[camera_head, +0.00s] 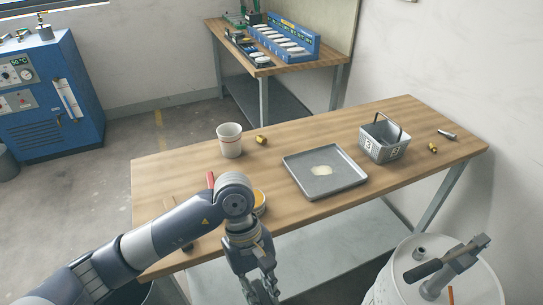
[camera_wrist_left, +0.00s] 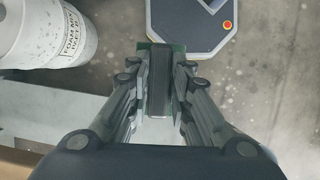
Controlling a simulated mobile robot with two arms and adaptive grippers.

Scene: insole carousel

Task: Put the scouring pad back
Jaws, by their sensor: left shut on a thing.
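My left gripper (camera_head: 262,288) hangs low in front of the near edge of the wooden table, with its fingertips near the bottom of the head view. It also shows in the left wrist view (camera_wrist_left: 160,85), where its fingers are shut on a thin, dark piece with green at its edges, seen nearly edge-on. This looks like the scouring pad (camera_wrist_left: 158,78), held above the floor. The pad cannot be made out in the head view. My right gripper is not in view.
On the wooden table (camera_head: 190,165) are a grey tray (camera_head: 298,181) with a cream patch, a grey basket (camera_head: 378,150), a white cup (camera_head: 229,142) and small brass parts. My arm partly hides a yellow-topped tin (camera_head: 260,201). A white drum (camera_head: 400,285) stands lower right.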

